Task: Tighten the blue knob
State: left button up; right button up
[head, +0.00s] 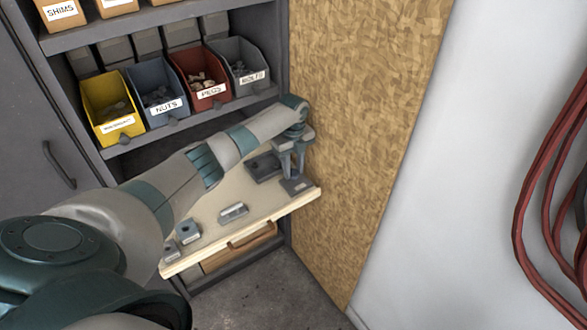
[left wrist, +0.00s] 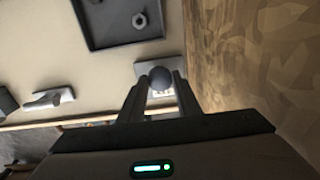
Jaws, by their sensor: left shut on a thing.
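My left gripper (head: 291,174) reaches down over the right end of a pale shelf board, close to the plywood wall. In the left wrist view its fingers (left wrist: 157,88) are shut on a round, dark blue-grey knob (left wrist: 160,78). The knob sits on a light grey plate (left wrist: 143,68), which in the head view is a small grey base (head: 298,187) at the board's front right corner. The fingers hide the knob in the head view. I cannot tell how tight it is. My right gripper is not in view.
The pale board (head: 265,205) also bears a dark tray (left wrist: 88,38) with a ring (left wrist: 139,20) in it, a grey fitting (head: 233,212) and small blocks (head: 188,232). The plywood wall (head: 365,110) stands close on the right. Labelled bins (head: 205,92) fill the shelf above.

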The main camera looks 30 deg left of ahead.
aim_at(293, 172)
pick_arm(q)
jog(key=o, duration=0.9)
jog(key=shift+w+a+r, duration=0.1)
jog(key=shift+w+r, duration=0.05)
jog(key=shift+r, duration=0.05)
jog(key=shift+o, duration=0.8)
notch_tip(293, 172, up, 17)
jog(key=b, duration=0.3)
jog(key=shift+r, duration=0.2)
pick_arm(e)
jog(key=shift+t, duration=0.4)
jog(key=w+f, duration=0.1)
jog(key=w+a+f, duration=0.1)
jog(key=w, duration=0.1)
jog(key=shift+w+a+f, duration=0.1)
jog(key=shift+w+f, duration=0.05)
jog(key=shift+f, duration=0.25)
